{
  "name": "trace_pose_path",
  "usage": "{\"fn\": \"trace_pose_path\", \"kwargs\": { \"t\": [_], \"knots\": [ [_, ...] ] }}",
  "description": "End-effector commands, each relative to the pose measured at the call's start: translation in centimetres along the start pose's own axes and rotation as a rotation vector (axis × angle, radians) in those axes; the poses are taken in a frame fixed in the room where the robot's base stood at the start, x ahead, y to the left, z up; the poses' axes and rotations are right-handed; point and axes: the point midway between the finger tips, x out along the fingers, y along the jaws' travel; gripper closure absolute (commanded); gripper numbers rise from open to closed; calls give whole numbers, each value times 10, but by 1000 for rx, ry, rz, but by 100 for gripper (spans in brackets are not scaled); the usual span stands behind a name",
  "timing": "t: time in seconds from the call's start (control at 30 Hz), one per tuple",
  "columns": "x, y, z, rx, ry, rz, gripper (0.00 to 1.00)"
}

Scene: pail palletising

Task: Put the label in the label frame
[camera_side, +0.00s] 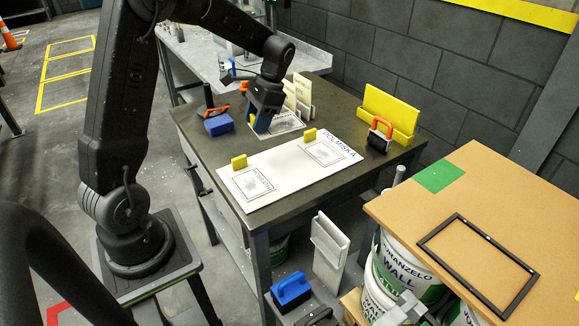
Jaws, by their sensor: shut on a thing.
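My gripper (265,100) is above the dark worktable, near its back half. It is shut on a small blue thing (262,123), largely hidden by the jaws. A white printed sheet (287,124) lies just beside and below it; I cannot tell if they touch. White printed cards (303,88) stand upright behind the gripper. A large white sheet (290,168) marked DOLMISKA, with two printed boxes, lies at the front of the table under two yellow blocks. A black rectangular frame (443,232) lies flat on the brown board at the right, well apart from my gripper; its inside shows bare board.
A blue block (218,125) is left of the gripper. A yellow holder (390,112) and an orange-handled black tool (379,136) stand at the table's right. A green patch (438,176) marks the brown board (530,215), which rests on white pails (408,262). A gap separates the two surfaces.

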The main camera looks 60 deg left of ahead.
Motion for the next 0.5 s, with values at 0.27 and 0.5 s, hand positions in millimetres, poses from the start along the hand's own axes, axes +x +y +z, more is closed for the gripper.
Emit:
{"fn": "trace_pose_path", "kwargs": {
  "t": [0.27,0.5],
  "knots": [
    [35,-36,59,-83,-1,38,77],
    [47,-20,36,-83,-3,42,77]
  ]
}}
